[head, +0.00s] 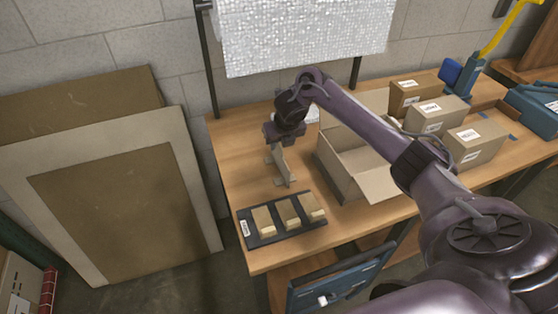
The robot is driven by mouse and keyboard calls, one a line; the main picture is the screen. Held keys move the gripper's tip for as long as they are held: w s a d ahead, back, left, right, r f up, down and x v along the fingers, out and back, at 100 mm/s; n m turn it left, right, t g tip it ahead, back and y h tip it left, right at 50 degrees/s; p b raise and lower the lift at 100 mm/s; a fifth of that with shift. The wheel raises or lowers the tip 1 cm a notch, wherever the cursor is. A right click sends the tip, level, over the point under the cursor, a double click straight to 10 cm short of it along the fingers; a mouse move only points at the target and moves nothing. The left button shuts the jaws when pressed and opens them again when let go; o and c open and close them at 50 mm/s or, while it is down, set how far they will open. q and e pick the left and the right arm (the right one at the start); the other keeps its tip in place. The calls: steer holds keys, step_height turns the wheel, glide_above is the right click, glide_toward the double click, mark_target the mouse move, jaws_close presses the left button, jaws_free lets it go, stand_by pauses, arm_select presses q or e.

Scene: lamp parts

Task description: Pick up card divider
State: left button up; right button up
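The card divider (282,167) is a pale grey-brown piece of crossed card. It stands upright on the wooden table, left of the open cardboard box (348,170) and behind the dark tray (252,236). My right gripper (277,141) points down directly above the divider, at its top edge. Its fingers are small and partly hidden, so I cannot tell whether they are open or closed on the card. My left gripper is not in view.
The tray holds three small tan boxes (289,211). Several labelled cartons (436,113) stand at the back right of the table (235,161). A bubble-wrap roll (303,36) hangs behind. My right arm crosses over the open box. The table's left end is clear.

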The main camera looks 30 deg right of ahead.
mark_target(280, 146)
steer(key=shift+x, duration=1.25)
steer(key=shift+w+d+f, duration=0.15)
steer(key=shift+d+f, duration=0.05)
steer(key=shift+f, duration=0.15)
steer(key=c, duration=0.5)
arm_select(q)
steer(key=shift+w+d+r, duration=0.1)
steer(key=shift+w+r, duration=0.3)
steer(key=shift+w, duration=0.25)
arm_select(e)
jaws_close()
